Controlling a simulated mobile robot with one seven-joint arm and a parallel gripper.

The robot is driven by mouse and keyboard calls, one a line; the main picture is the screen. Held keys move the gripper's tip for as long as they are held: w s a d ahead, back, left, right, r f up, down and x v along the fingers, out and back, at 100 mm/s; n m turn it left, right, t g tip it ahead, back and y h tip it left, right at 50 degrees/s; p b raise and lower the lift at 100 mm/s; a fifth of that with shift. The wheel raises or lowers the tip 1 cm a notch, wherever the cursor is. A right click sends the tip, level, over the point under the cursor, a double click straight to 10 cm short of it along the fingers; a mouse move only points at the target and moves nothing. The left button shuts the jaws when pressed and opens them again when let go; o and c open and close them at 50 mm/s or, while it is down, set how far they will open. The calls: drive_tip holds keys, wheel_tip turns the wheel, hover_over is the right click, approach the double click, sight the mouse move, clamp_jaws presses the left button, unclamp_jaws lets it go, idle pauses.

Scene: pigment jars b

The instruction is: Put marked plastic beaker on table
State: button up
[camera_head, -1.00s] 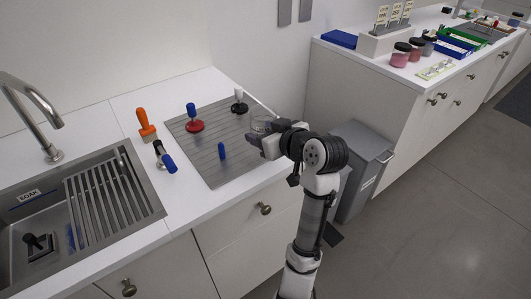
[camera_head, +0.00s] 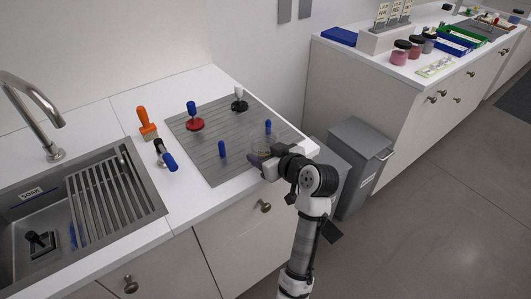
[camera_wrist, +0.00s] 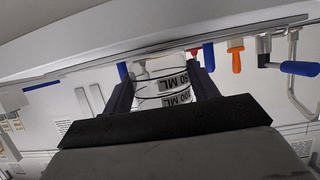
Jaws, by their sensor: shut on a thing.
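The marked plastic beaker (camera_wrist: 165,85) is clear with black volume marks, and the wrist view shows it between the two dark fingers of my gripper (camera_wrist: 163,92). My gripper is shut on it. In the head view the beaker (camera_head: 262,142) is faint and see-through at my gripper (camera_head: 264,157), by the front right edge of the white counter (camera_head: 205,200). Its base is hard to make out, so I cannot tell whether it touches the counter.
A grey ribbed mat (camera_head: 215,165) bears blue pegs (camera_head: 222,149), a red-based blue-handled tool (camera_head: 194,118) and a white-and-black tool (camera_head: 239,99). A grey bin (camera_head: 352,150) stands right of the counter.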

drive_tip(key=shift+f, duration=0.25)
drive_tip(key=o, duration=1)
drive_tip(key=shift+r, duration=0.1)
drive_tip(key=shift+r, duration=0.1)
drive_tip(key=shift+r+p, duration=0.3)
drive_tip(key=b+v, duration=0.2)
drive_tip(key=v, duration=1)
drive_tip(key=shift+f, duration=0.15)
